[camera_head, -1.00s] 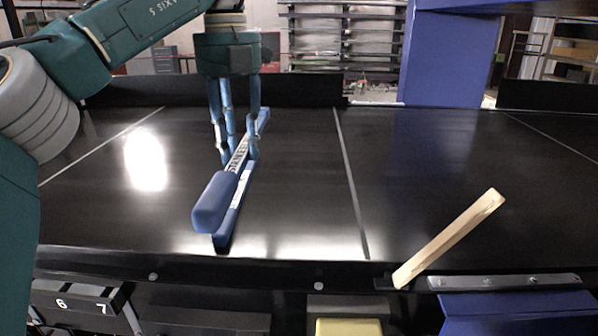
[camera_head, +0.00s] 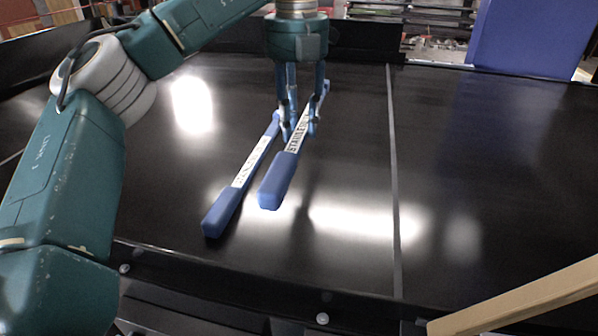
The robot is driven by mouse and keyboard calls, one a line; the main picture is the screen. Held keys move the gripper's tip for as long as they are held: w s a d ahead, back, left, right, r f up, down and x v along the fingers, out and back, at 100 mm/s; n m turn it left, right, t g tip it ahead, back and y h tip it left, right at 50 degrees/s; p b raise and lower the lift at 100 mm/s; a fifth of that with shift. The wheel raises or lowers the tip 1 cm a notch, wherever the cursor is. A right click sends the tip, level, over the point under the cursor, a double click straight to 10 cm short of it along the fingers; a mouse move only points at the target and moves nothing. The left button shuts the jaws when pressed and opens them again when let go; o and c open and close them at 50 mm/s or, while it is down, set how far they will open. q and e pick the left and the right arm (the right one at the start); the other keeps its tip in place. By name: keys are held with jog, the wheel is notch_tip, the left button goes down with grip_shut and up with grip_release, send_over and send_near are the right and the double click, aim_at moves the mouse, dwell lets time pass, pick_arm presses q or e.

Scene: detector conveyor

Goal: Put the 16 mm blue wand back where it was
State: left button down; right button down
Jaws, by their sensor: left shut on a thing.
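My left gripper (camera_head: 300,130) comes down from the top and is shut on a blue wand (camera_head: 278,182) with a white label reading in part "STAINLE". Its thick blue handle points toward me, and its far tip shows beyond the fingers. A second blue wand (camera_head: 225,206) with a white label lies on the black conveyor (camera_head: 330,262), to the left of the held one and roughly parallel. The held wand seems to be just above the belt; I cannot tell whether it touches. The size markings are too small to read. My right gripper is not in view.
A pale wooden bar (camera_head: 530,298) sticks out over the front edge at the lower right. A grey seam (camera_head: 393,190) crosses the belt right of the wands. The belt beyond it is clear. A blue post (camera_head: 530,40) stands at the back.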

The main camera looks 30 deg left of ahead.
pick_arm(q)
send_over(299, 180)
notch_tip(299, 180, down, 5)
jog(key=shift+w+a+f+p, duration=0.1)
jog(key=shift+w+p, duration=0.05)
jog(key=shift+p, duration=0.15)
jog(key=shift+f, duration=0.6)
notch_tip(299, 180, down, 3)
jog(key=shift+f+p, duration=0.15)
jog(key=shift+p, duration=0.4)
jog(key=shift+f, duration=0.3)
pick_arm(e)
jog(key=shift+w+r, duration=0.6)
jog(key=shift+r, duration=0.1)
pick_arm(q)
jog(key=c, duration=1.7)
grip_release()
jog(key=shift+s+f, duration=0.1)
jog(key=shift+s, duration=0.1)
jog(key=shift+c, duration=0.2)
jog(key=o, duration=0.4)
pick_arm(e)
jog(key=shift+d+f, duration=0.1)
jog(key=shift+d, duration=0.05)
